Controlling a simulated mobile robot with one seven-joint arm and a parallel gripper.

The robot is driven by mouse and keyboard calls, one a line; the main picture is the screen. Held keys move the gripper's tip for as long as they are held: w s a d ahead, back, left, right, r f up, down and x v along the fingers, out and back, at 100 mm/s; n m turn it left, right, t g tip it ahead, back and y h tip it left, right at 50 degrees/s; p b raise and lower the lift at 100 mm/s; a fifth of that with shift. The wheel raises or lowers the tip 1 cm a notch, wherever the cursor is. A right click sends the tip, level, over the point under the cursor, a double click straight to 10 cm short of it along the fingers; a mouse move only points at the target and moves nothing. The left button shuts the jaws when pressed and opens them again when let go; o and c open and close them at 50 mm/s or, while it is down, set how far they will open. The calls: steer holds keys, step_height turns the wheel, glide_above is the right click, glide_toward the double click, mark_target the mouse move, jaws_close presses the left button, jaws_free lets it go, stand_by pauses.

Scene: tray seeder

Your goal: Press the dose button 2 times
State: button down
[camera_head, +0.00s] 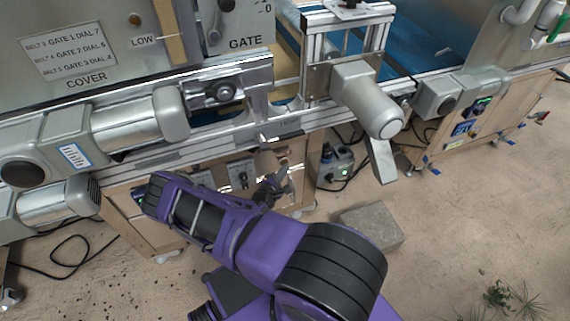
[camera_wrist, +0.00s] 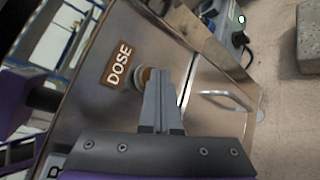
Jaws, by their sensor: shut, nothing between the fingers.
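In the wrist view a brown DOSE label (camera_wrist: 118,63) sits on a metal panel (camera_wrist: 90,100). Beside the label is the dose button (camera_wrist: 139,77), a round orange-brown cap in a pale ring. My gripper (camera_wrist: 159,73) is shut and empty, and its fingertips overlap the right side of the button in this view. I cannot tell whether they touch it, or whether the button is pushed in. In the head view my gripper (camera_head: 274,186) is small and dark, low in front of the machine below the conveyor rail. The button cannot be made out there.
A grey box with a green light (camera_head: 337,165) is under the machine, right of my gripper. A concrete block (camera_head: 371,226) lies on the floor. Grey motors (camera_head: 368,98) jut out from the rail above. A metal handle (camera_wrist: 228,99) is on the panel. Floor at right is mostly open.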

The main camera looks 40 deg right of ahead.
steer(key=shift+s+r, duration=0.1)
stand_by(0.3)
steer(key=shift+s+a+p, duration=0.2)
steer(key=shift+s+p, duration=0.45)
steer(key=shift+s, duration=0.15)
